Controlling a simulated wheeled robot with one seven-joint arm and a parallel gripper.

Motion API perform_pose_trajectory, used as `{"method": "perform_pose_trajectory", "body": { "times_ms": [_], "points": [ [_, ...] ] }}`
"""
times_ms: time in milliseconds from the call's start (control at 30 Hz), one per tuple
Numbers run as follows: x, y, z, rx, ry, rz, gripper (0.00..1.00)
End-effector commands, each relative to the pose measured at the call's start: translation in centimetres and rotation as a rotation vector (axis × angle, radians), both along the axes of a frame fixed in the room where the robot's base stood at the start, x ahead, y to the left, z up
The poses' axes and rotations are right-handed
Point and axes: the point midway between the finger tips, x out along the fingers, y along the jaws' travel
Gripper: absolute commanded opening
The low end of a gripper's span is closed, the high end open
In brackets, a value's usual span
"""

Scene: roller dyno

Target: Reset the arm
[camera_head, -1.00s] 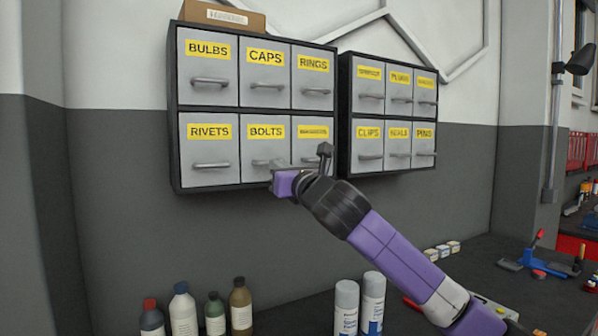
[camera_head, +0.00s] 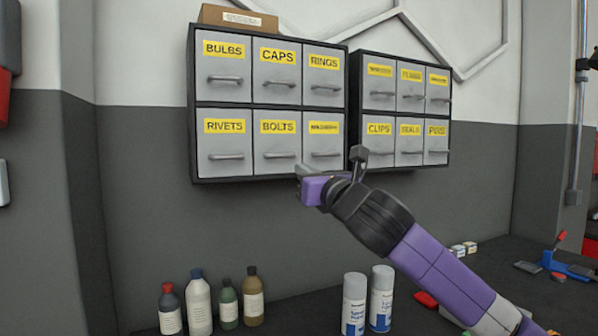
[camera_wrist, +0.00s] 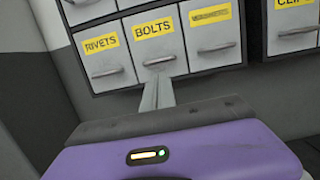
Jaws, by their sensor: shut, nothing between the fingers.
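My gripper (camera_wrist: 158,92) is shut and empty; its fingers are together in the wrist view. In the head view my purple and black arm reaches up from the lower right. Its end is in front of the lower edge of the left drawer cabinet (camera_head: 191,150), near the drawer right of BOLTS. In the wrist view the RIVETS drawer (camera_wrist: 105,68) and the BOLTS drawer (camera_wrist: 155,45) are beyond the fingers. All drawers in view look closed. I cannot tell how far the fingertips are from the cabinet.
A second drawer cabinet (camera_head: 353,100) hangs to the right. A cardboard box (camera_head: 238,19) sits on the left cabinet. Several bottles (camera_head: 199,305) and two spray cans (camera_head: 354,305) stand on the dark worktop below. A blue and red tool (camera_head: 557,262) lies at right.

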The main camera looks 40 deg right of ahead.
Motion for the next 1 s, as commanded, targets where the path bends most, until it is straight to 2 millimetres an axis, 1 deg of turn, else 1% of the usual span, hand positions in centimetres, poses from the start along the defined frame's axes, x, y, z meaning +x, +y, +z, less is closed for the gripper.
{"method": "perform_pose_trajectory", "body": {
  "times_ms": [33,100,200,300,433,633,733,867,1000],
  "points": [
    [-0.9,0.2,-0.3,-0.002,-0.003,0.0,0.0],
    [-1.9,0.5,-0.6,-0.002,-0.001,0.0,0.0],
    [-3.1,0.8,-0.8,-0.001,-0.001,-0.001,0.0],
    [-3.8,1.0,-0.9,-0.001,-0.001,0.0,0.0],
    [-4.2,1.1,-0.9,-0.001,0.0,-0.001,0.0],
    [-4.2,1.1,-0.9,0.004,-0.001,0.0,0.0],
    [-4.2,1.3,-0.8,0.049,-0.018,0.014,0.0],
    [-4.2,2.3,0.1,0.176,-0.088,0.09,0.0],
    [-5.0,4.2,2.5,0.347,-0.203,0.22,0.0]
  ]
}}
